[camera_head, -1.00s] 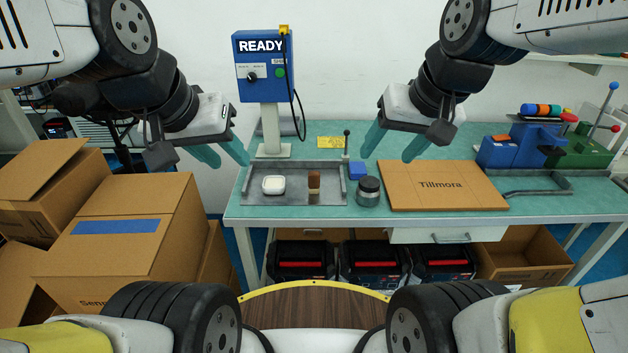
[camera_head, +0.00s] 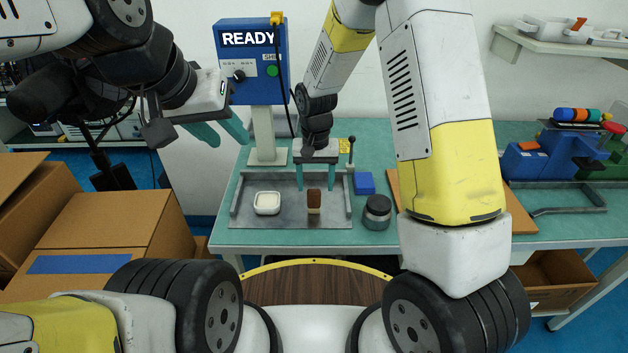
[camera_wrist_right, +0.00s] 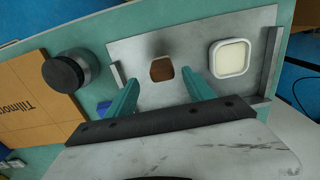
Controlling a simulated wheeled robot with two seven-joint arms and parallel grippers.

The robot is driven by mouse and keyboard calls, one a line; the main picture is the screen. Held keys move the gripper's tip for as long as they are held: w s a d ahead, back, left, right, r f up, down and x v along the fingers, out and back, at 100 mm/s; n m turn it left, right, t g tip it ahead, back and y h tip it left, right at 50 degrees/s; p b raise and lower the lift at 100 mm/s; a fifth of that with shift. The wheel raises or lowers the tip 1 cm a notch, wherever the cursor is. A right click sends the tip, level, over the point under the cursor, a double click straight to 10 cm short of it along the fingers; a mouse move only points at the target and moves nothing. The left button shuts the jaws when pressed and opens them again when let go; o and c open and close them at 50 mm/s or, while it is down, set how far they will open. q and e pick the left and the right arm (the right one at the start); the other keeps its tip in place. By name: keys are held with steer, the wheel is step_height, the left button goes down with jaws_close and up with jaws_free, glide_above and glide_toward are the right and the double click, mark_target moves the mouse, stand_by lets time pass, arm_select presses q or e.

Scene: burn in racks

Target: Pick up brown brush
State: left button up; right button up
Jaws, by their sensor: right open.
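The brown brush (camera_head: 314,201) stands on the grey metal tray (camera_head: 276,219), with a brown upper part and a paler lower part. In the right wrist view the brush (camera_wrist_right: 161,69) shows from above, between and beyond the fingertips. My right gripper (camera_head: 316,186) is open and points down just behind and above the brush; its teal fingers (camera_wrist_right: 166,88) are apart, with nothing between them touching. My left gripper (camera_head: 231,138) hangs at the upper left, away from the brush, its teal fingers apart and empty.
A white square dish (camera_head: 267,203) is left of the brush on the tray. A dark-lidded jar (camera_head: 377,212) and a blue block (camera_head: 364,183) are to the right. The blue READY box (camera_head: 252,62) stands behind.

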mark_target(314, 193)
steer(key=f, duration=0.7)
steer(key=shift+s+a, duration=0.1)
steer(key=shift+a, duration=0.15)
jaws_close()
steer(key=shift+r, duration=0.6)
steer(key=shift+s+r, duration=0.3)
steer(key=shift+r, duration=0.35)
steer(key=shift+s+r, duration=0.3)
steer(key=shift+r, duration=0.3)
steer(key=s+r, duration=0.1)
steer(key=s, duration=1.4)
steer(key=shift+r, duration=0.15)
